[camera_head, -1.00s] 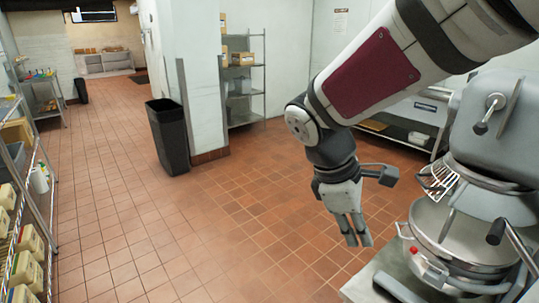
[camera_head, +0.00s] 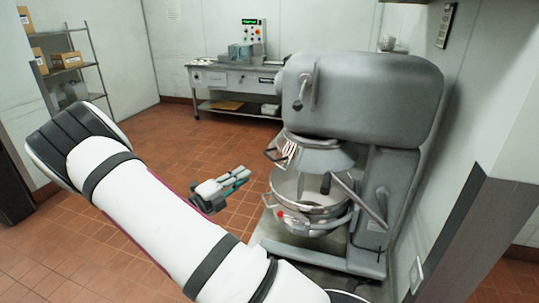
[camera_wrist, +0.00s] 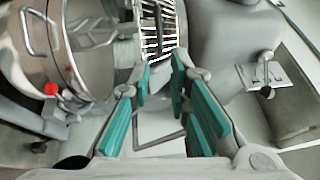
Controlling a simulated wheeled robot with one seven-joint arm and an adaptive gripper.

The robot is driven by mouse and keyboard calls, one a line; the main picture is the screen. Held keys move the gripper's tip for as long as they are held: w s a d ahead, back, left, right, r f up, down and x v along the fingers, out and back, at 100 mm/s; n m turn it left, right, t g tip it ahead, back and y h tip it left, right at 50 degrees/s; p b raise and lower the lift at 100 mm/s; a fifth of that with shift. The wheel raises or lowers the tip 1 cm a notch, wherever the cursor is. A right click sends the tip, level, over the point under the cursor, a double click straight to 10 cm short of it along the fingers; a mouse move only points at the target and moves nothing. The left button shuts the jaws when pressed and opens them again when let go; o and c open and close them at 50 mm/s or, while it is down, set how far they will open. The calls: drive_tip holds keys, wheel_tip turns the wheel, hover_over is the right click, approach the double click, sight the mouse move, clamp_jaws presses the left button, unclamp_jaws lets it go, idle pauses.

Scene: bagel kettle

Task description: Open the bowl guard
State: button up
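The mixer (camera_head: 360,100) is a large grey machine standing at the right in the head view. Its bowl guard (camera_head: 289,151) is a wire grille under the mixer head, above the steel bowl (camera_head: 312,212). In the wrist view the guard's bars (camera_wrist: 160,30) show at the top centre, beyond my fingertips, with the bowl (camera_wrist: 40,45) at the left. My gripper (camera_head: 240,178) is left of the bowl and guard in the head view. Its teal-padded fingers (camera_wrist: 163,85) are apart with nothing between them. I see no contact with the guard.
A steel counter (camera_head: 235,80) with a control box stands at the back wall. A shelf with boxes (camera_head: 66,60) is at the left. A lever (camera_head: 357,198) sticks out beside the bowl. A grey wall edge (camera_head: 455,235) is at the right. Tiled floor is clear behind my gripper.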

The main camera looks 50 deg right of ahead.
sight(268, 155)
drive_tip(key=d+p, duration=0.1)
drive_tip(key=d, duration=0.3)
drive_tip(key=d+n, duration=0.1)
drive_tip(key=d, duration=0.4)
drive_tip(key=w+d+r+n+t+p, duration=0.1)
drive_tip(key=d, duration=0.3)
drive_tip(key=shift+d+h+p, duration=0.3)
drive_tip(key=shift+d+p, duration=0.05)
drive_tip(key=shift+d, duration=0.05)
clamp_jaws()
